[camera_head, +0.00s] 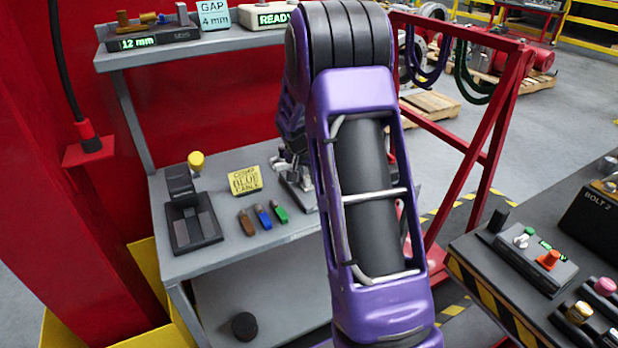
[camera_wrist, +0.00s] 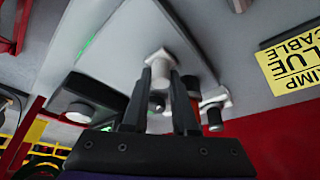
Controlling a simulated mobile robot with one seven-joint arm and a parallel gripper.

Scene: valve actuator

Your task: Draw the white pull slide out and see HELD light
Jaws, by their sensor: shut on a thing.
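In the wrist view my gripper (camera_wrist: 166,78) is shut on a white piece (camera_wrist: 160,62) that stands out from a grey housing (camera_wrist: 130,35); I take it to be the white pull slide. How far it is drawn out cannot be told. A thin green glow (camera_wrist: 88,46) shows along the housing's edge, and no HELD lettering can be read. In the head view my purple arm hides most of the device, and only part of its grey base (camera_head: 303,197) shows on the bench.
A yellow label (camera_head: 245,179) and brown, blue and green pieces (camera_head: 262,217) lie left of my arm on the grey bench (camera_head: 222,255). A red frame (camera_head: 480,150) rises at right.

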